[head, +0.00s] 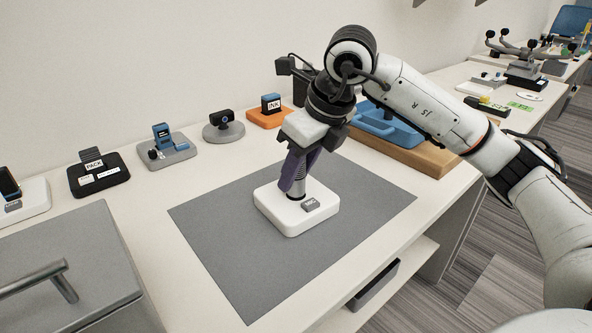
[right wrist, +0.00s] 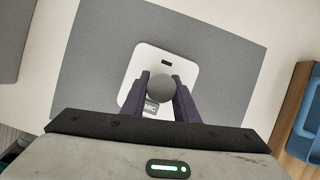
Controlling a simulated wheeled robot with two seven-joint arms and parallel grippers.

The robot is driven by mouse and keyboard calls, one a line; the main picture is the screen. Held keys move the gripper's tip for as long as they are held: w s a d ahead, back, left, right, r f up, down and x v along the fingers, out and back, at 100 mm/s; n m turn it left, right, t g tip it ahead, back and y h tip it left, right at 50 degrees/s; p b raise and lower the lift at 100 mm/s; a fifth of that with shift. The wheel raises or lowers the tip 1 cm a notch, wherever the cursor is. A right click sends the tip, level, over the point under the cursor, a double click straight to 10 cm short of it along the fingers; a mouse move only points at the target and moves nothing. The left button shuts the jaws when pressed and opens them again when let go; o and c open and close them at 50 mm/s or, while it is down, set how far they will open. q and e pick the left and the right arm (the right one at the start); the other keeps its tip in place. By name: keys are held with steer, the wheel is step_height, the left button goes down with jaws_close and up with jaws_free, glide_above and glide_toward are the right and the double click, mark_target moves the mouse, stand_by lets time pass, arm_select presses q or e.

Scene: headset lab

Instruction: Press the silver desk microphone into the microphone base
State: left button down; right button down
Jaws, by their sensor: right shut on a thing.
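The white microphone base (head: 318,222) lies on the grey mat, with a small grey "MIC" label on it. The silver microphone (head: 298,185) stands over the base, its lower part showing below my right gripper's fingers. In the right wrist view its round grey head (right wrist: 161,88) sits between the two purple fingers, above the base (right wrist: 181,66). My right gripper (head: 294,183) is shut on the microphone from above. The microphone's lower end meets the base in the picture; how deep it sits I cannot tell. My left gripper is not in view.
The grey mat (head: 222,222) is otherwise clear. Along the wall stand a webcam stand (head: 223,130), an orange ink holder (head: 268,115), a grey holder (head: 168,152) and a black "PACK" holder (head: 97,175). A blue tray (head: 400,125) stands right, behind my arm.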

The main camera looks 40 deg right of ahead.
steer(key=c, duration=1.3)
jaws_free()
steer(key=shift+f, duration=0.1)
steer(key=p+v, duration=0.1)
steer(key=v, duration=0.9)
steer(key=shift+s, duration=0.15)
